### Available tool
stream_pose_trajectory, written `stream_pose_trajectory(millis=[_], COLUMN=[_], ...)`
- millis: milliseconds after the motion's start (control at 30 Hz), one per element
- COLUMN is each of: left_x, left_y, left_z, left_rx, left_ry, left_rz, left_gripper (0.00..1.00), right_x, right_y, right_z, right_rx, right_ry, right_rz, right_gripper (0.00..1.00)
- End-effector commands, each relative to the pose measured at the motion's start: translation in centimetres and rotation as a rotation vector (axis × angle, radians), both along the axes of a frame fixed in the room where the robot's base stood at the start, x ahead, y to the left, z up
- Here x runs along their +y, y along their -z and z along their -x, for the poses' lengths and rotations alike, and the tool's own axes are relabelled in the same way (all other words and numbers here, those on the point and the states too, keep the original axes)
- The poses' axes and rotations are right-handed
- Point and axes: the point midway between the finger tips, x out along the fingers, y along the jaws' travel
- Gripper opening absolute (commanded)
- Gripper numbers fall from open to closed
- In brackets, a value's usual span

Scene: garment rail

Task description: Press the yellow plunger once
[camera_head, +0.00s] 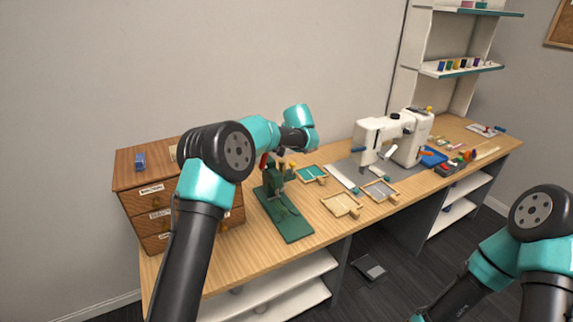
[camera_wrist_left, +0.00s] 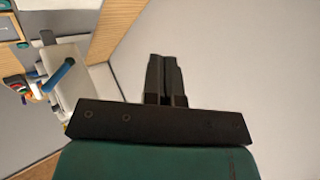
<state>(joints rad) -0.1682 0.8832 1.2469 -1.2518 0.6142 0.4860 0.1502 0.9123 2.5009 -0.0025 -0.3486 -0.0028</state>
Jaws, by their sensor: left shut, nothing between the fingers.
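In the head view a small yellow-orange piece (camera_head: 293,163) shows beside the top of the green press (camera_head: 286,218). Another small yellow piece (camera_head: 429,109) shows at the top of the white sewing machine (camera_head: 376,134). I cannot tell for sure which of them is the plunger. My left gripper (camera_wrist_left: 164,62) is shut and empty in the left wrist view, with plain wall beyond its fingertips. In the head view its fingers are hidden; its wrist is above the bench, near the press. My right gripper is out of view.
A wooden drawer unit (camera_head: 150,200) stands at the left end of the bench, partly behind my left arm. Shallow wooden trays (camera_head: 341,205) lie right of the press. Small coloured items (camera_head: 468,154) lie farther right. Shelves (camera_head: 460,70) stand at the back right.

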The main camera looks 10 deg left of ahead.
Motion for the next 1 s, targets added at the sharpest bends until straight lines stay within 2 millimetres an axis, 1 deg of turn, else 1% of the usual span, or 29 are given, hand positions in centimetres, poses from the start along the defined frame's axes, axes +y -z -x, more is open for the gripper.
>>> stream_pose_trajectory(millis=[100,367,567,767,1000], left_x=[0.1,0.1,0.1,0.2,0.1], left_y=[-0.4,-0.3,0.3,2.0,4.8], left_z=[-0.2,-0.1,-0.1,-0.1,-0.1], left_rx=[-0.007,-0.006,-0.004,-0.004,-0.003], left_ry=[-0.002,-0.001,-0.002,-0.002,-0.001], left_rz=[-0.01,-0.009,-0.009,-0.009,-0.008], left_gripper=[0.0,0.0,0.0,0.0,0.0], right_x=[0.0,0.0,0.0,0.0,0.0], right_y=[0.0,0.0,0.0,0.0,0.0], right_z=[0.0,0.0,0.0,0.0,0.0], right_rx=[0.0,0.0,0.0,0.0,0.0], right_ry=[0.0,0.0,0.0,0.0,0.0], right_rz=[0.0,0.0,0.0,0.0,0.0], right_gripper=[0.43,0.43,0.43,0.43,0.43])
